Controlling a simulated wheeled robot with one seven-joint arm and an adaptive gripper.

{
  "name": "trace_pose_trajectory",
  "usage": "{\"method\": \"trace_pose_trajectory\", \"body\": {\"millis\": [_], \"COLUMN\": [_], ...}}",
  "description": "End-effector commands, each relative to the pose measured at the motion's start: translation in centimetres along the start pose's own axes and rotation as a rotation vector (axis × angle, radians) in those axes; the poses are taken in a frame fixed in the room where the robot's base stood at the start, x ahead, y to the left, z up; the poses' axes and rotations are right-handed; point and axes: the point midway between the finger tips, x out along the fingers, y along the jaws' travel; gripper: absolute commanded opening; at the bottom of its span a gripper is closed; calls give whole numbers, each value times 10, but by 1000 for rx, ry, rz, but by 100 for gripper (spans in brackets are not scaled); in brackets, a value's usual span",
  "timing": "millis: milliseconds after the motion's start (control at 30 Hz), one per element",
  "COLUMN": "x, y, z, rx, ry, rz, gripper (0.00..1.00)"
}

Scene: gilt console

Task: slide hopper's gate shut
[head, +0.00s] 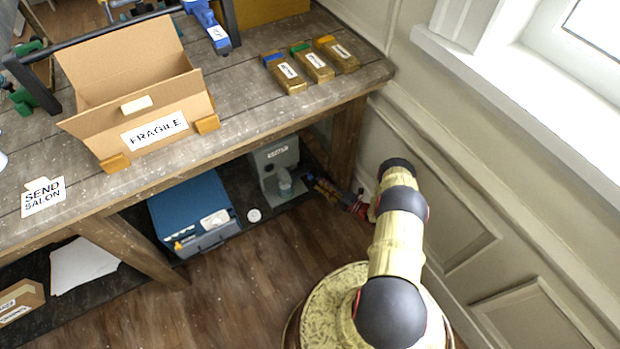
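A grey upright dispenser (275,154) with a small, unreadable label stands on the dark lower shelf under the table, and it looks like the hopper. A clear cup (285,184) sits at its front. I cannot make out the gate or how far it is open.
A blue case (193,210) stands left of the dispenser, with a white round object (254,215) between. The table leg (347,138) and wall (440,185) are close to my arm. Above, the tabletop (245,115) holds an open FRAGILE carton (115,65) and three small labelled blocks (313,67).

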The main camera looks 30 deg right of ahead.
Motion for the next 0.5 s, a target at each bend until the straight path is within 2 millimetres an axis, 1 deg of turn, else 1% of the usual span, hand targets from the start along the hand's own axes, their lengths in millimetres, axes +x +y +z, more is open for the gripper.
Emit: {"method": "trace_pose_trajectory", "body": {"millis": [100, 300, 400, 500], "x": [20, 49, 58, 64], "y": [-2, -2, -2, -1], "z": [-2, -2, -2, -1], "rx": [-2, -3, -3, -3], "ry": [5, 4, 5, 3], "rz": [0, -1, -1, -1], "gripper": [37, 37, 37, 37]}}
